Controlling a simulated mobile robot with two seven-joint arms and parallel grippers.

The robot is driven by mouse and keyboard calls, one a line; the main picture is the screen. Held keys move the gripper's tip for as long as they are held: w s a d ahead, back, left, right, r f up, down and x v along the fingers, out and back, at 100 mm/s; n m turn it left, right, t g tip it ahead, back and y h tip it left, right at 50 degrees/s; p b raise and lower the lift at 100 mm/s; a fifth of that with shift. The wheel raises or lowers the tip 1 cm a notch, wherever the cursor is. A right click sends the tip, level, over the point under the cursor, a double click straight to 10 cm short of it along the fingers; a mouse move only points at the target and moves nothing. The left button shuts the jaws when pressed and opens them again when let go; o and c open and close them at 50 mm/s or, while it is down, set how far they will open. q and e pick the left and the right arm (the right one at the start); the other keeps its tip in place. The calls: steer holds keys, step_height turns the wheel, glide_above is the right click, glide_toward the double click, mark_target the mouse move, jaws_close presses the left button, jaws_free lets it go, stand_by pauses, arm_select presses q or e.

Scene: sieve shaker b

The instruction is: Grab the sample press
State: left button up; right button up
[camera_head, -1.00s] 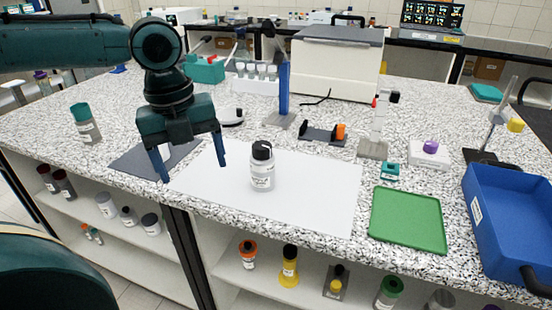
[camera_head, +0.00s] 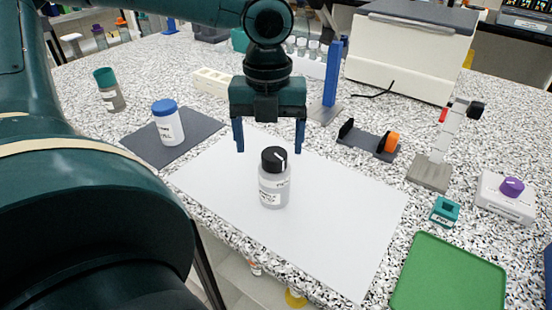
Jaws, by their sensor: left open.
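No label in view marks a sample press. An upright pale device (camera_head: 447,145) with a grey base, a black knob and a red part stands at the right and may be it; I cannot tell for certain. A blue column stand (camera_head: 331,82) is further back. My left gripper (camera_head: 269,150) is open, pointing down, with nothing seen between its fingers. It appears over or just behind a clear bottle (camera_head: 274,187) with a black cap, left of the pale device and apart from it. My right gripper is not in view.
The bottle stands on a white sheet (camera_head: 340,240). A blue-lidded jar (camera_head: 168,122) is on a dark mat (camera_head: 203,126). A black holder with an orange knob (camera_head: 385,145), a small teal block (camera_head: 445,211), a purple-knobbed device (camera_head: 505,197) and a green tray (camera_head: 450,275) are at right.

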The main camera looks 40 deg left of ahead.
mark_target(274, 168)
arm_select(q)
steer(key=shift+w+d+f+b, duration=0.15)
steer(key=shift+f+b, duration=0.2)
steer(key=shift+f, duration=1.45)
steer(key=shift+w+d+f+b, duration=0.15)
steer(key=shift+f+b, duration=0.2)
steer(key=shift+f, duration=1.4)
steer(key=shift+c, duration=0.3)
steer(key=c, duration=1.4)
